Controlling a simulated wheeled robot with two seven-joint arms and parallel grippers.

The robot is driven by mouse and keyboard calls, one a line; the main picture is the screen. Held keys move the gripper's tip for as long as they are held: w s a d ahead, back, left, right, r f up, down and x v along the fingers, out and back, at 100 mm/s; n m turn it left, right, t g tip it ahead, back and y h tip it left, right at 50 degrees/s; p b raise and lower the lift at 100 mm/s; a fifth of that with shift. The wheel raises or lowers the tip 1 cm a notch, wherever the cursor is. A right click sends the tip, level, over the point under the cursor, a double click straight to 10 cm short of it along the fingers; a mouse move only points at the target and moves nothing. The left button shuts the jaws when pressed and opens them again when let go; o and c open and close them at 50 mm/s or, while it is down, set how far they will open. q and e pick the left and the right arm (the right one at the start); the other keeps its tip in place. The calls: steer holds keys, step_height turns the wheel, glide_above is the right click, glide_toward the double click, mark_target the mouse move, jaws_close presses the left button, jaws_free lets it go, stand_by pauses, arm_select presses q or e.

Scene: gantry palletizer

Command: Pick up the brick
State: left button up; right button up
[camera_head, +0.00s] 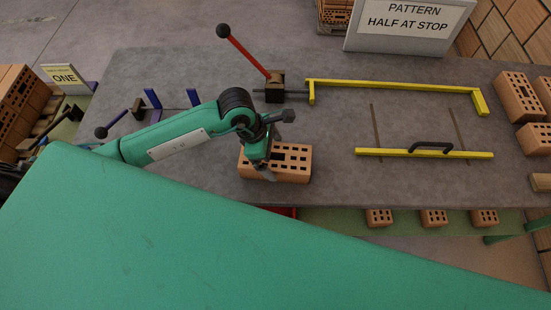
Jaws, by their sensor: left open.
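An orange brick (291,165) with rows of dark holes lies on the grey table (210,65), near its front edge and left of the yellow bars. My left gripper (265,170) is over the left part of this brick, pointing down, and is open. It hides part of the brick's top and left side. From this view I cannot tell whether the fingers touch the brick. Several other bricks stand at the table's right edge, such as one brick (519,97). My right gripper is not in view.
A red lever (248,52) on a dark block stands behind the gripper. Two yellow bars, the rear one (390,84) and the front one with a black handle (430,147), lie to the right. A sign (408,24) stands at the back. Small purple and blue posts are at left.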

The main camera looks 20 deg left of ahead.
mark_target(275, 156)
arm_select(q)
steer(key=shift+p+x, duration=0.35)
steer(key=shift+x, duration=1.6)
steer(key=c, duration=1.7)
steer(key=shift+r, duration=0.1)
